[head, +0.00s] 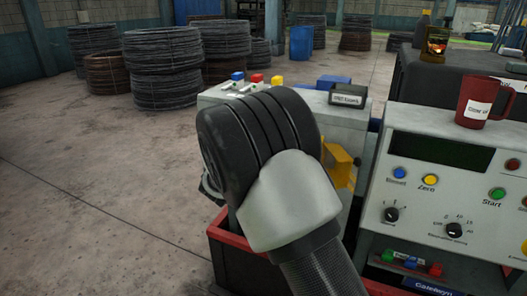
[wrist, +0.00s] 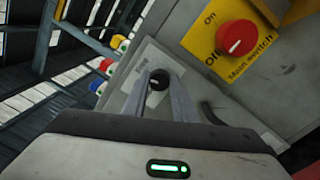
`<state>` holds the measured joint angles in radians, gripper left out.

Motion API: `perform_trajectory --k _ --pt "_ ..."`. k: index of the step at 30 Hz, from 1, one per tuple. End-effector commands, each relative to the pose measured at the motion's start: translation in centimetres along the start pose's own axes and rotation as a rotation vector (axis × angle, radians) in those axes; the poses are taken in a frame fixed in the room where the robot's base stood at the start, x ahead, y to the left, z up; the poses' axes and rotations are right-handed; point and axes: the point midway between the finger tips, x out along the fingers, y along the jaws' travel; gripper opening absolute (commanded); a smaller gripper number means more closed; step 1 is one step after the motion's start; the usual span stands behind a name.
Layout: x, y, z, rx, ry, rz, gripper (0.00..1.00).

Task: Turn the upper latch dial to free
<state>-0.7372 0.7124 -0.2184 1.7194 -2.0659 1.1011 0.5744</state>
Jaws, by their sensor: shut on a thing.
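In the wrist view a small black dial (wrist: 157,82) with a white pointer mark sits on a pale plate (wrist: 142,62) on a grey panel. My gripper (wrist: 160,77) reaches the panel and is shut on this dial, one finger on each side. Small lettering beside the dial is too blurred to read surely, so the pictures do not settle which latch dial it is. In the head view my own arm covers the dial and my gripper.
A red main switch (wrist: 235,38) on a yellow plate is close to the right of my gripper. Coloured buttons (wrist: 106,66) lie to the left. In the head view, a control console (head: 405,150) with a red mug (head: 478,103) stands at right; wire coils (head: 160,60) stand behind.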

Motion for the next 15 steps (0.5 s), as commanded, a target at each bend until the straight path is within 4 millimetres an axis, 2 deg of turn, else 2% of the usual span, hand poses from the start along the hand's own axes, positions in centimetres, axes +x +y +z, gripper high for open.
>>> perform_trajectory --k 1,15 --pt "-0.02 -0.59 -0.24 0.038 -0.003 0.0 0.03" --pt "0.02 -0.15 -0.06 0.259 -0.014 -0.004 0.03"
